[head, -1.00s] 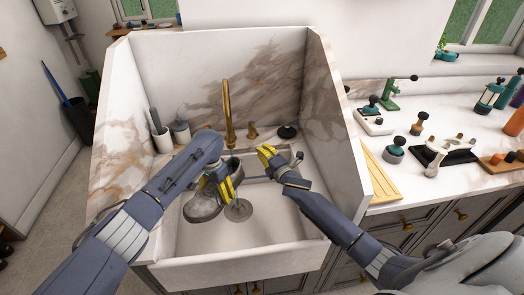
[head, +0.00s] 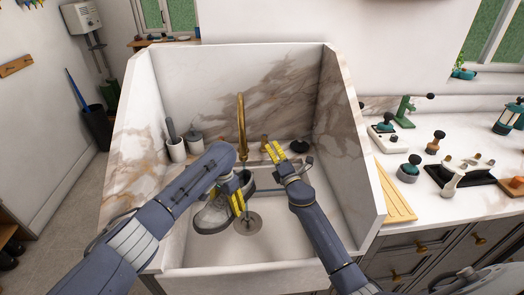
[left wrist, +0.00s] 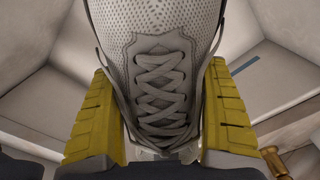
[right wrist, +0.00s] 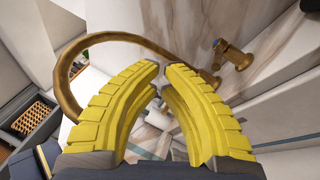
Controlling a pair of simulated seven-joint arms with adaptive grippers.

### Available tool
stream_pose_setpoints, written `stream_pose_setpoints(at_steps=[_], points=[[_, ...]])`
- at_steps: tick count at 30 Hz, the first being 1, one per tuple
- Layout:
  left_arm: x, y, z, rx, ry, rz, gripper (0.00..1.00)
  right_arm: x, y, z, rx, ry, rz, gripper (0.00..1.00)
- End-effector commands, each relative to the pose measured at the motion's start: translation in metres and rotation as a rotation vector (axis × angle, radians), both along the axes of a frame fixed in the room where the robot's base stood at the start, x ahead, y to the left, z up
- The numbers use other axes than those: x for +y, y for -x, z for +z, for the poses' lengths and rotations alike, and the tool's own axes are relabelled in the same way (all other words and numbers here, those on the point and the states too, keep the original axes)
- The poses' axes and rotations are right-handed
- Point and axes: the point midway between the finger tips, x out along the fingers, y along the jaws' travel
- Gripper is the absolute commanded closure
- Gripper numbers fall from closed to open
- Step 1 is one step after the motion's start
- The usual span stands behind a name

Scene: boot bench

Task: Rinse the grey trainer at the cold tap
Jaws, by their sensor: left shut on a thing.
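The grey trainer (head: 212,216) is inside the sink basin, beside the drain, with no visible water on it. My left gripper (head: 238,196) is shut on it. In the left wrist view my yellow fingers stand either side of the trainer's laced upper (left wrist: 160,85). The brass tap (head: 241,125) rises at the back of the basin; its curved spout (right wrist: 75,70) shows in the right wrist view. A brass tap handle (head: 264,143) stands right of the spout. My right gripper (head: 275,152) is just in front of this handle (right wrist: 232,54), empty, with a narrow gap between its fingertips.
The marble-sided sink (head: 240,278) has high walls left, right and back. A white pot (head: 176,150) with a brush and a grey jar (head: 196,144) stand at back left; a dark round object (head: 299,146) is at back right. The right worktop (head: 440,205) holds several small items.

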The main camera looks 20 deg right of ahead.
Motion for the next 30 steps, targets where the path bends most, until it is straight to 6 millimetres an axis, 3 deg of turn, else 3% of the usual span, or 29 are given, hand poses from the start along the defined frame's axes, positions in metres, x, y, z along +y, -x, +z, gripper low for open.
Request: stream_pose_setpoints(at_steps=[8,17,24,30], points=[[0.000,0.000,0.001,-0.001,0.001,0.000,0.60,0.012,-0.003,-0.012,0.035,0.030,0.058,1.00],[0.000,0.000,0.001,-0.001,0.001,0.000,0.60,0.019,-0.006,-0.044,0.158,0.022,0.112,1.00],[0.000,0.000,0.001,-0.001,0.001,0.000,0.60,0.020,-0.006,-0.070,0.275,-0.032,0.141,1.00],[0.000,0.000,0.001,-0.001,0.001,0.000,0.60,0.024,-0.005,-0.078,0.317,-0.121,0.164,1.00]])
